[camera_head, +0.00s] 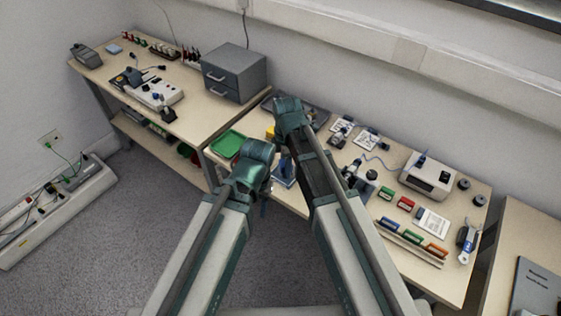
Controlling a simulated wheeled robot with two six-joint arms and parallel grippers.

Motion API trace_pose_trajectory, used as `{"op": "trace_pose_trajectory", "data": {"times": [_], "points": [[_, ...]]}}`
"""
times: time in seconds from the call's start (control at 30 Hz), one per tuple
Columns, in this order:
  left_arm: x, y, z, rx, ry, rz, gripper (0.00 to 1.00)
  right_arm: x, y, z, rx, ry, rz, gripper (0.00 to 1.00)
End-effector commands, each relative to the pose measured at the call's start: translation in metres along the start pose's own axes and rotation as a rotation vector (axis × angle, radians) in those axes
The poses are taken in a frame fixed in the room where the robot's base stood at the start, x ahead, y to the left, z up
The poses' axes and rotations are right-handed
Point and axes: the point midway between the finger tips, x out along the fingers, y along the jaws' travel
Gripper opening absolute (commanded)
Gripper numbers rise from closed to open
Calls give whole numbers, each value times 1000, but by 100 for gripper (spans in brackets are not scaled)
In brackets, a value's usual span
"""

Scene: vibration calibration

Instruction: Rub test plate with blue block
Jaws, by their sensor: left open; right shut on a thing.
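My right gripper (284,158) points down over the front edge of the middle bench, below its green wrist, and is shut on a small blue thing (285,178) that looks like the blue block. The arm hides part of it. My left gripper (266,192) is lower, in front of the bench edge, open and with nothing seen in it. The two grippers are close to each other. I cannot make out the test plate; the arms cover that part of the bench.
A green tray (228,144) lies at the bench's left end, with a yellow thing (270,132) near it. A grey drawer cabinet (235,74) stands behind. To the right are a white instrument (428,176), coloured blocks and a paper sheet (432,222).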

Motion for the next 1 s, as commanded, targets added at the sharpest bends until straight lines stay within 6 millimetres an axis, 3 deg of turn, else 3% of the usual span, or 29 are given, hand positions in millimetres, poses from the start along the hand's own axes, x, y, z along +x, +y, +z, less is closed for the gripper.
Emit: {"op": "trace_pose_trajectory", "data": {"times": [0.27, 0.7, 1.0], "points": [[1, 0, 0, 0, 0, 0, 50, 1, -5, 4, 2, -3, -4, 7], [-1, 0, 0, 0, 0, 0, 50, -1, -30, 25, 2, -2, -3, 7], [1, 0, 0, 0, 0, 0, 50, 1, -33, 23, 0, -2, -2, 7]]}}
